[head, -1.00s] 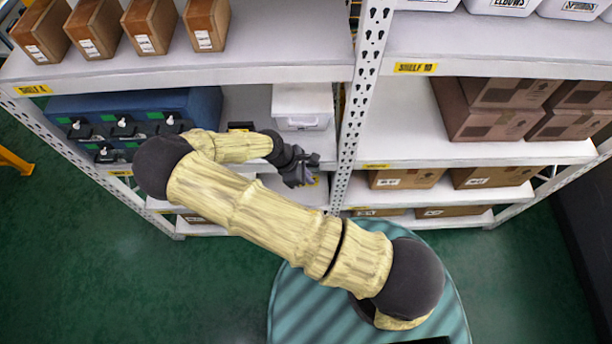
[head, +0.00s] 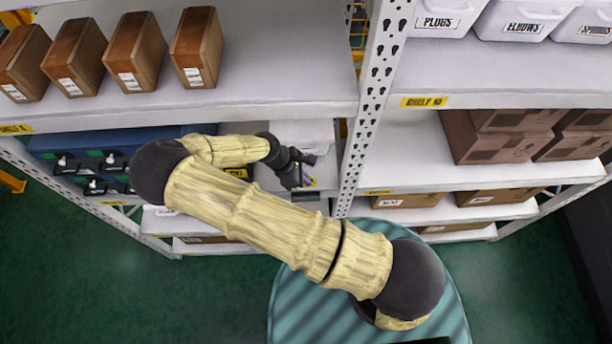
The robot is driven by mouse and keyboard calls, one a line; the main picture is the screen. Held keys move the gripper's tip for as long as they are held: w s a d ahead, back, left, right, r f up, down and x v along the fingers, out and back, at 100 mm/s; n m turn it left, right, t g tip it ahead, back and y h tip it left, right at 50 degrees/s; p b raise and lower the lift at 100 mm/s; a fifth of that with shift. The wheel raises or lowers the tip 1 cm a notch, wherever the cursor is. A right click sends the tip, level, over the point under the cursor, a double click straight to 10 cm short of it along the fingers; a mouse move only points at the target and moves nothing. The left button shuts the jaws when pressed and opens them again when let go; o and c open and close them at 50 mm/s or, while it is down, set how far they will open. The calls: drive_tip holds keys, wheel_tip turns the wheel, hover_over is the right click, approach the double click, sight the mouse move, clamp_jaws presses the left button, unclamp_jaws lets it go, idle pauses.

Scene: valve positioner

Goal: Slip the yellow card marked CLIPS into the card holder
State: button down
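My gripper (head: 298,168) is dark and small in the head view, at the shelf bay left of the white upright. A grey strip (head: 306,196) on the shelf front just below my gripper may be the card holder; I cannot tell for sure. The card and strip look apart in the picture, but depth is unclear. A white bin (head: 303,133) stands behind my gripper, its front partly hidden.
An upper shelf (head: 270,95) with several brown boxes (head: 197,47) overhangs this bay. Blue bins (head: 70,145) stand to the left, partly behind my arm. A perforated white upright (head: 370,105) is close on the right. Cartons (head: 500,135) fill the right bay.

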wheel_tip(320, 180, down, 5)
drive_tip(key=b, duration=0.5)
drive_tip(key=shift+r+b, duration=0.1)
drive_tip(key=shift+b, duration=0.2)
drive_tip(key=shift+d+r+p, duration=0.1)
drive_tip(key=shift+p, duration=0.35)
drive_tip(key=shift+w, duration=0.1)
idle(0.6)
drive_tip(key=shift+s+p, duration=0.2)
drive_tip(key=shift+p, duration=0.35)
drive_tip(key=shift+w+f, duration=0.15)
drive_tip(key=shift+f, duration=0.45)
idle(1.0)
drive_tip(key=shift+p, duration=0.4)
drive_tip(key=shift+f+b, duration=0.45)
drive_tip(key=shift+f, duration=0.75)
idle(0.4)
